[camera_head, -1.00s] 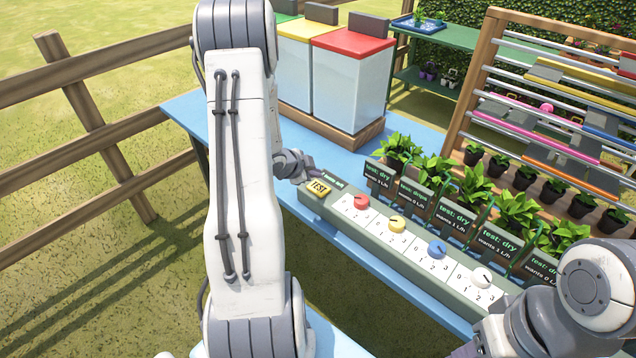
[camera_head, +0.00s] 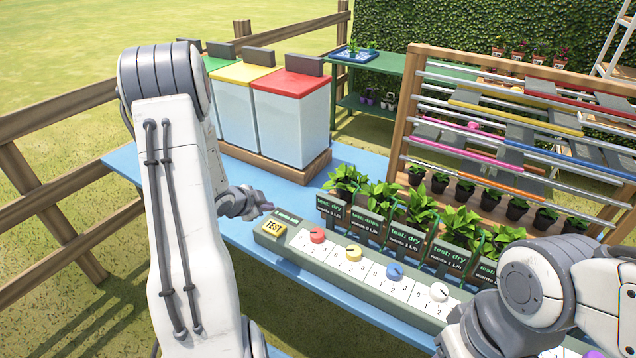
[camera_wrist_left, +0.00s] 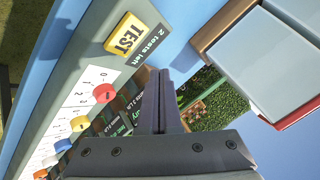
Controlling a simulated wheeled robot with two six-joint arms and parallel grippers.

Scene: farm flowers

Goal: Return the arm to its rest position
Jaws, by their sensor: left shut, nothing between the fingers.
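My left arm comes in from the left in the head view. Its gripper (camera_head: 262,207) is shut and empty, just above the blue table near the yellow TEST button (camera_head: 273,228) of the control panel, apart from it. In the left wrist view the closed fingers (camera_wrist_left: 160,85) point away over the table, with the TEST button (camera_wrist_left: 126,35) to their upper left. My right arm shows at the lower right of the head view; its gripper is out of the picture.
The control panel (camera_head: 330,268) has red, yellow, blue and white dials. Behind it stand potted plants (camera_head: 380,200) with "test" signs. Lidded bins (camera_head: 290,115) stand at the back of the blue table (camera_head: 345,155). A wooden rack (camera_head: 406,110) with rails is at right, a fence (camera_head: 50,195) at left.

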